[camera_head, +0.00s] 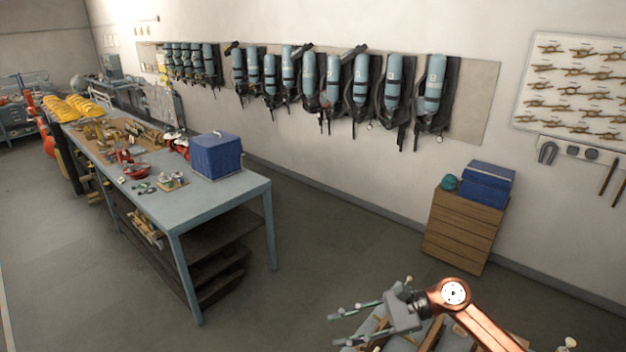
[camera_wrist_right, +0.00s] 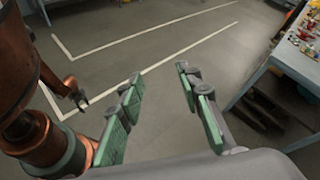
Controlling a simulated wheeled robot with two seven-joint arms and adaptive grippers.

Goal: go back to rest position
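My right gripper (camera_head: 337,322) is at the lower middle-right of the head view, its copper arm coming in from the bottom right. Its two fingers are spread apart. In the right wrist view the gripper (camera_wrist_right: 158,85) shows two green-padded fingers wide apart, with only bare floor beyond and nothing between them. My left gripper does not show in the head view. A small dark part beside copper arm links at the left of the right wrist view may be it, but it is too small to tell its state.
A blue-grey workbench (camera_head: 222,196) at the left carries a blue box (camera_head: 216,157), tools and yellow helmets (camera_head: 72,107). Several breathing sets (camera_head: 361,82) hang on the wall. A wooden drawer cabinet (camera_head: 461,230) stands at the right. A cluttered surface lies under the right gripper. Mid floor (camera_head: 340,235) is clear.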

